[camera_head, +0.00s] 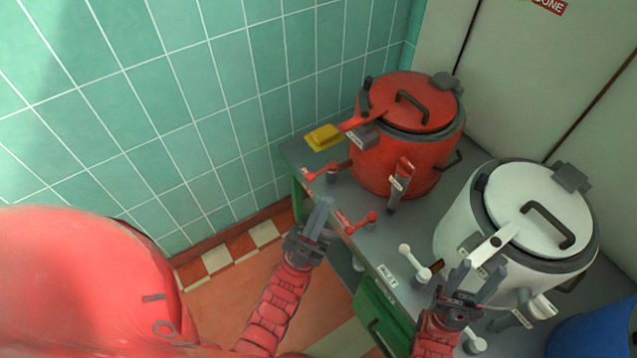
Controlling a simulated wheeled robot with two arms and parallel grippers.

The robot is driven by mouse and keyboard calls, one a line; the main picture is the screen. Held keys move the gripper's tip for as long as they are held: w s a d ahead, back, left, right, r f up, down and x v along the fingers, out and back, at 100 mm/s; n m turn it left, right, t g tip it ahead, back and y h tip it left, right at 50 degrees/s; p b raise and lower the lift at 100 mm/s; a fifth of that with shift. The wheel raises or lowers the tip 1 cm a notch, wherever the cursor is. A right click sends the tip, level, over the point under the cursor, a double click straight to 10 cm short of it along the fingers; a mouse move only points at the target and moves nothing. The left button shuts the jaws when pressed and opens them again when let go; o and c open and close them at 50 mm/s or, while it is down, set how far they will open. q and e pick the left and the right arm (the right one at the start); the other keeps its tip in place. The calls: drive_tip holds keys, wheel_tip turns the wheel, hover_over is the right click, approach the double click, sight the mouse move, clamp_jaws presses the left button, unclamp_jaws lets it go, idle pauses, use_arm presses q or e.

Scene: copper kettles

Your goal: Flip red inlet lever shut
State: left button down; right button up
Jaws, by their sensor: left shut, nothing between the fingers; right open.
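The red kettle (385,160) stands at the back of the grey counter. Two small red levers are on the counter in front of it: a far-left red lever (318,174) and a nearer red lever (360,221). Their labels are too small to read, so I cannot tell which is the inlet lever. My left gripper (319,213) is shut and empty, just left of the nearer red lever and apart from it, by the counter's front edge. My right gripper (478,280) is open and empty, in front of the white kettle (462,225).
A white lever (414,262) stands between my grippers. A blue vessel (600,335) is at the lower right. The tiled wall (200,110) is behind; open floor (235,300) lies left of the green cabinet (380,315).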

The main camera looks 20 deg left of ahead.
use_arm(q)
drive_tip(key=w+d+f+m+g+y+b, duration=0.1)
drive_tip(key=w+d+f+m+g, duration=0.2)
drive_tip(key=w+d+f+g, duration=0.55)
wheel_tip(320, 180, down, 13)
drive_tip(key=w+m+g+y+b, duration=0.1)
drive_tip(key=w+y+b, duration=0.15)
drive_tip(key=y, duration=0.35)
drive_tip(key=a+f+y, duration=0.3)
drive_tip(key=a+y, duration=0.2)
drive_tip(key=a, duration=0.1)
drive_tip(key=w+a+f+g+y, duration=0.1)
drive_tip(key=a+f+y, duration=0.1)
drive_tip(key=a+y, duration=0.3)
drive_tip(key=a, duration=0.2)
drive_tip(key=shift+w+a+f+b, duration=0.25)
drive_tip(key=shift+a+f+b, duration=0.05)
drive_tip(key=shift+f, duration=0.1)
drive_tip(key=shift+w, duration=0.1)
approach(322, 173)
drive_tip(key=w+d, duration=0.2)
drive_tip(key=w, duration=0.1)
drive_tip(key=shift+w+a+f, duration=0.25)
drive_tip(key=shift+w+a, duration=1.05)
drive_tip(key=shift+a, duration=0.05)
